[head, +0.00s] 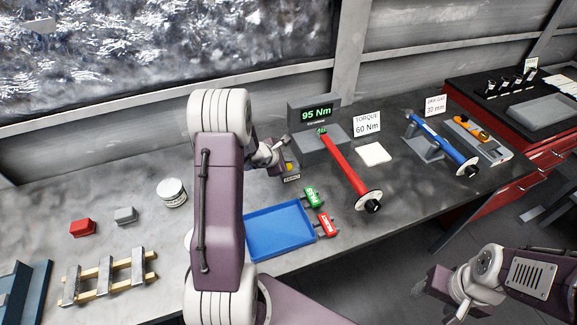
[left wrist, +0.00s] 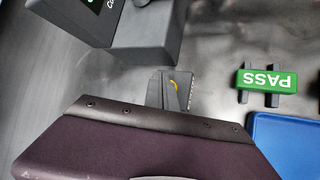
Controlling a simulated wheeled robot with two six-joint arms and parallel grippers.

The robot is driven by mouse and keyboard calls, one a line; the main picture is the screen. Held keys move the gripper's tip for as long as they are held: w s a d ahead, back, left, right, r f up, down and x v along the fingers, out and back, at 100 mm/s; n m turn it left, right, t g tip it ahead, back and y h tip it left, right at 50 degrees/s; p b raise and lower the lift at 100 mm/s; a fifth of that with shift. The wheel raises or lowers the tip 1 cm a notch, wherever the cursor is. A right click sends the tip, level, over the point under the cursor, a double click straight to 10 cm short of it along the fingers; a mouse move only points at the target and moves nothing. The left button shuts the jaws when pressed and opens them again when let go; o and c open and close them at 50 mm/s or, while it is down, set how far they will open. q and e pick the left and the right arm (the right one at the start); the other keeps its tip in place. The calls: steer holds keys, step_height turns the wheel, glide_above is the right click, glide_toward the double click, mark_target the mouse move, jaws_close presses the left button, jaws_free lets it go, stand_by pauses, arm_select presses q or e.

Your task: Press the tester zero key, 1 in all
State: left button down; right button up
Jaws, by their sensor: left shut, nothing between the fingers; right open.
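The torque tester (head: 318,102) is a grey box with a green display reading 95 Nm, at the back of the bench. The yellow zero key (head: 289,167) sits in front of it, above a small ZERO label (head: 291,178). My left gripper (head: 284,166) is shut and empty, with its tips at the key; I cannot tell whether they touch it. My right gripper (head: 428,284) is open and empty, off the bench's front edge.
A red torque wrench (head: 345,165) lies right of the key, its head at the tester. A blue tray (head: 280,231) with green PASS (head: 311,197) and red tags (head: 327,224) beside it lies in front. A white pad (head: 373,154) and blue wrench (head: 440,143) are farther right.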

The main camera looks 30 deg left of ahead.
stand_by(0.5)
arm_select(q)
steer(key=shift+f+b, duration=0.45)
steer(key=shift+b, duration=0.35)
steer(key=shift+f+b, duration=0.5)
steer(key=shift+b, duration=0.2)
stand_by(0.5)
steer(key=shift+r, duration=0.15)
steer(key=shift+r+p, duration=0.55)
steer(key=shift+r, duration=0.25)
steer(key=shift+r+p, duration=1.8)
steer(key=shift+r, duration=0.75)
steer(key=shift+f, duration=0.1)
